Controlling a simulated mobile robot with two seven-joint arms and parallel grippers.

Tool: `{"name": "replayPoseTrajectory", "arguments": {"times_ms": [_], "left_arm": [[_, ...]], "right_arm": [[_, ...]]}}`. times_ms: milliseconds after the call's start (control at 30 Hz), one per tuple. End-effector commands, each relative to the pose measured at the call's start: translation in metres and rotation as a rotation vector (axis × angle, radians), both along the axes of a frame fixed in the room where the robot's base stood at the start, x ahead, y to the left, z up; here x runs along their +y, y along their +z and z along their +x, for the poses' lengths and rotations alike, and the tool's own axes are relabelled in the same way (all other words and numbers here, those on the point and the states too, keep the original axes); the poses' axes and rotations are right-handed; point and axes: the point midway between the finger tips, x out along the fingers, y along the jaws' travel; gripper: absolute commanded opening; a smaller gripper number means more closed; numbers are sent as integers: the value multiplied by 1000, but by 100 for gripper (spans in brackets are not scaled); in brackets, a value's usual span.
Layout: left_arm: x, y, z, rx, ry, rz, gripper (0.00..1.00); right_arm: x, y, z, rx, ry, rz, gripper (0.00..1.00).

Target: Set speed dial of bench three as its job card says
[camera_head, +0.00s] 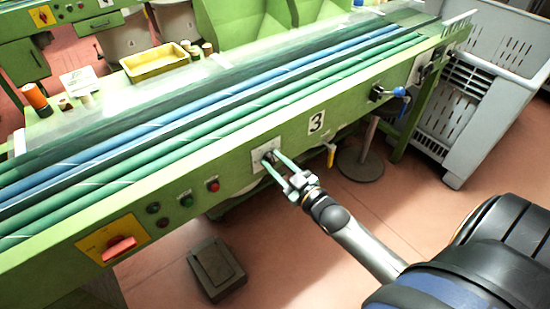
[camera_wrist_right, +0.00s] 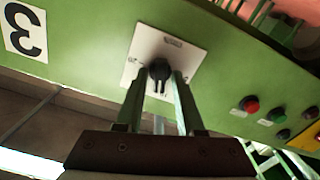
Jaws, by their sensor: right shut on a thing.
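The speed dial is a black knob (camera_wrist_right: 159,70) on a white plate (camera_head: 266,155) on the green front panel of bench three (camera_head: 60,248). A number 3 sign (camera_head: 316,122) is to the right of the plate in the head view. My right gripper (camera_head: 272,160) reaches the plate from the lower right, its fingers shut on the knob. In the right wrist view the fingers (camera_wrist_right: 158,80) stand on either side of the knob; the marks on the plate are too small to read. A white card (camera_head: 78,81) stands on the bench top; its writing is unreadable. My left gripper is not in view.
Green (camera_head: 186,200) and red (camera_head: 213,185) buttons and a red switch on a yellow plate (camera_head: 120,246) are left of the dial. A blue-handled valve (camera_head: 398,92) is to the right. A yellow tray (camera_head: 153,63) is on the bench. A pedal (camera_head: 215,268) lies on the floor.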

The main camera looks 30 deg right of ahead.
Motion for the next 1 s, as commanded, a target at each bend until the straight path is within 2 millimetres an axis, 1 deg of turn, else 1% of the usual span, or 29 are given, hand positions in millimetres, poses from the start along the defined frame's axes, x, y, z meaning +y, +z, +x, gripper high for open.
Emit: {"name": "replayPoseTrajectory", "arguments": {"times_ms": [33,100,233,400,600,800,1000], "left_arm": [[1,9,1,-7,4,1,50],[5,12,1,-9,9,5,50],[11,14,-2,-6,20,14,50],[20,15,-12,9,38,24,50],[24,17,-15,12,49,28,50],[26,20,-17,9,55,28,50],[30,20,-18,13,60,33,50]], "right_arm": [[0,3,0,6,0,41,0],[0,3,0,12,0,106,0],[0,3,0,22,0,230,0],[-1,3,0,34,0,389,0],[-1,1,0,46,0,559,0],[-1,0,0,57,1,689,0],[-2,0,0,63,1,770,0]]}}
